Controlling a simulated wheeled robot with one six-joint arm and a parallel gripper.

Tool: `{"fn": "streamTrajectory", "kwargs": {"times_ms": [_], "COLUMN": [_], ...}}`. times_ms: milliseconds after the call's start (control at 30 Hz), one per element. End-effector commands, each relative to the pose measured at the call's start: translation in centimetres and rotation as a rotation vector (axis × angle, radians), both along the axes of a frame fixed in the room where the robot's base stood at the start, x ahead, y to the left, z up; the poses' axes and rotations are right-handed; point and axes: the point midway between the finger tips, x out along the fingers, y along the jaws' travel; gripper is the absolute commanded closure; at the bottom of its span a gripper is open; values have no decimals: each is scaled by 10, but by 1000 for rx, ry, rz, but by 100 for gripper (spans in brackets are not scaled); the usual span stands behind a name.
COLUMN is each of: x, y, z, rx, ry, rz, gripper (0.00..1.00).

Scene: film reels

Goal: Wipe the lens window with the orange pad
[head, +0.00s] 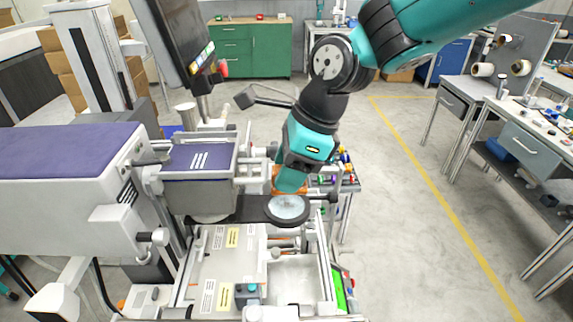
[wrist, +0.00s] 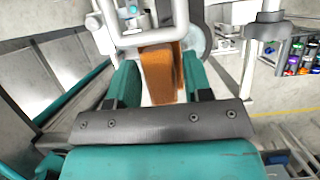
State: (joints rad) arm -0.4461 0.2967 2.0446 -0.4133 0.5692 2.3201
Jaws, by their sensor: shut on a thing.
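The lens window (head: 287,207) is a pale, cloudy round disc in a black ring, on a dark arm of the machine in the head view. My gripper (head: 288,186) is just above and behind it, pointing down. In the wrist view my gripper (wrist: 158,78) is shut on the orange pad (wrist: 160,70), a brown-orange block between the teal fingers. Only a sliver of orange shows beside the gripper in the head view. I cannot tell whether the pad touches the window. A grey rounded edge shows behind the pad in the wrist view.
A purple-topped machine (head: 200,158) stands close on the left, with a monitor (head: 180,40) above it. A frame with a white bed (head: 225,265) lies below the window. Coloured small items stand behind. The floor (head: 410,210) on the right is open.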

Motion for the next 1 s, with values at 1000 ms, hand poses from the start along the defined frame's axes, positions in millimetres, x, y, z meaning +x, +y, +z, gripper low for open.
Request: {"fn": "streamTrajectory", "kwargs": {"times_ms": [1000], "x": [-1], "y": [2], "z": [-56], "rx": [0], "ry": [-1], "rz": [4], "gripper": [73]}}
